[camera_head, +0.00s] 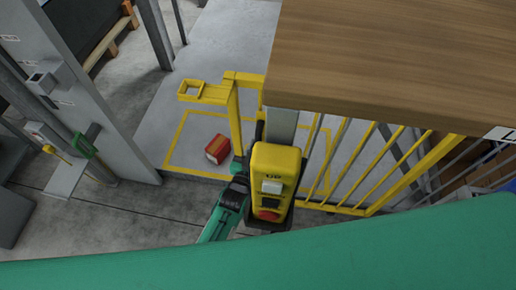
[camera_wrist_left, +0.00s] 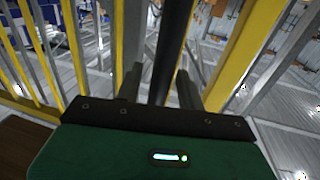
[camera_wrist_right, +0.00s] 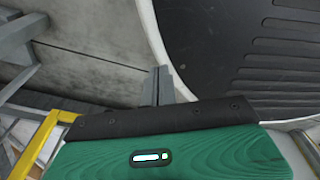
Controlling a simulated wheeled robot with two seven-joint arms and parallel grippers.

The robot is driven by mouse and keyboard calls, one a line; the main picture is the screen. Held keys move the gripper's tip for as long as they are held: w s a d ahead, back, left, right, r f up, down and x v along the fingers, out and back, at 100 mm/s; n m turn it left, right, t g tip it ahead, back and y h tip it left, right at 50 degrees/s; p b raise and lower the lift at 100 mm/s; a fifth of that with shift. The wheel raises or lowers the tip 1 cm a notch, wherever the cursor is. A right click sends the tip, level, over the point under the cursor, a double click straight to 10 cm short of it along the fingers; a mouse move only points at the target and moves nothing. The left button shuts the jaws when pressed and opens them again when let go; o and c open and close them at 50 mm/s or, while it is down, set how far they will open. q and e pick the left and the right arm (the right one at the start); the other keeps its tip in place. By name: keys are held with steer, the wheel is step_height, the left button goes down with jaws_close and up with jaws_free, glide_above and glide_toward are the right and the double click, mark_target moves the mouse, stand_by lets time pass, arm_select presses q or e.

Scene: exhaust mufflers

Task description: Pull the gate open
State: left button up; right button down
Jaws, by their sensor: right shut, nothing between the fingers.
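The yellow barred gate (camera_head: 365,210) stands right of centre in the head view. Its yellow bars also show in the left wrist view (camera_wrist_left: 128,35). A dark upright bar (camera_wrist_left: 172,40) on it runs between the fingers of my left gripper (camera_wrist_left: 160,85). The fingers stand apart, with a visible gap on the bar's left side. In the head view my left gripper (camera_head: 240,170) is at the gate's left end, partly hidden behind the yellow control box. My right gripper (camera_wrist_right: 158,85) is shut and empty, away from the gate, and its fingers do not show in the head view.
A yellow control box (camera_head: 275,180) with buttons stands in front of the gate. A wooden tabletop (camera_head: 400,60) overhangs it at upper right. A red box (camera_head: 217,148) lies on the grey platform (camera_head: 215,50) behind. A grey post (camera_head: 100,95) stands left. Concrete floor (camera_head: 120,225) is open between.

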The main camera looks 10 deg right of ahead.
steer(key=shift+s, duration=0.2)
arm_select(q)
steer(key=shift+s+a, duration=0.1)
steer(key=shift+s+a, duration=0.15)
steer(key=shift+s, duration=0.15)
steer(key=b+v, duration=0.1)
steer(key=v, duration=1.2)
arm_select(e)
steer(key=shift+w+d+f, duration=0.1)
steer(key=shift+w, duration=1)
